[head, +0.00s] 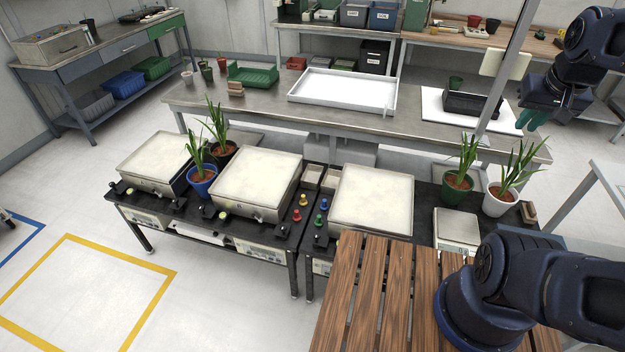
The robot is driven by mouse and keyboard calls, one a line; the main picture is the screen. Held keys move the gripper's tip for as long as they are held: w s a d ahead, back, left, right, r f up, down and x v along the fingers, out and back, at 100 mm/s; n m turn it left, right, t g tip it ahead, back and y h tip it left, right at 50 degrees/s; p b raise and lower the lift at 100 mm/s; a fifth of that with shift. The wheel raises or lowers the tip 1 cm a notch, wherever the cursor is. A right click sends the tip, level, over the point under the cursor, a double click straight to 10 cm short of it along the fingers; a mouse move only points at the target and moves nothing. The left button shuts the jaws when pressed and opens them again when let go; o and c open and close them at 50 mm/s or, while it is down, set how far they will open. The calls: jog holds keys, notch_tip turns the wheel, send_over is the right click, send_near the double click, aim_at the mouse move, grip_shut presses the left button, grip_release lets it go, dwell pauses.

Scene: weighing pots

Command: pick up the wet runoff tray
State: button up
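A large shallow white tray (343,91) lies on the long metal bench. A smaller black tray (472,104) sits on a white board to its right. My gripper (531,119) hangs at the right, beside the black tray in the picture and seemingly above the bench. A teal-green piece shows at its end; I cannot tell whether it is the fingertips or a held thing. The gap between the fingers is not clear.
A black table in front holds several pale-topped scales (257,178), a blue pot (202,181), a green pot (457,186) and a white pot (499,200) with plants. A grey upright post (508,65) stands near my gripper. A slatted wooden top (372,290) is nearest.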

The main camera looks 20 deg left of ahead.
jog(key=w+a+g, duration=0.1)
jog(key=w+a, duration=0.3)
jog(key=w, duration=0.6)
jog(key=w+a, duration=0.4)
jog(key=w, duration=0.5)
jog(key=w+a+f, duration=0.5)
jog(key=w+a, duration=0.3)
jog(key=w, duration=0.1)
jog(key=w+a+f, duration=0.6)
jog(key=w+a, duration=0.2)
jog(key=w+a+f+g, duration=0.1)
jog(key=w+a+f, duration=0.3)
jog(key=a+f, duration=0.5)
jog(key=w+a+f, duration=0.3)
jog(key=a+f, duration=0.5)
jog(key=f, duration=0.2)
jog(key=s+a+f, duration=0.1)
jog(key=a+f, duration=0.6)
jog(key=f, duration=0.5)
jog(key=s+a+f, duration=0.2)
jog(key=a+f, duration=0.5)
jog(key=f, duration=0.5)
jog(key=shift+g, duration=0.4)
jog(key=shift+w+f, duration=0.3)
jog(key=shift+f, duration=1.45)
jog(key=shift+w+f, duration=0.25)
jog(key=shift+f, duration=1.45)
jog(key=shift+w+f, duration=0.3)
jog(key=shift+f, duration=1.45)
grip_shut()
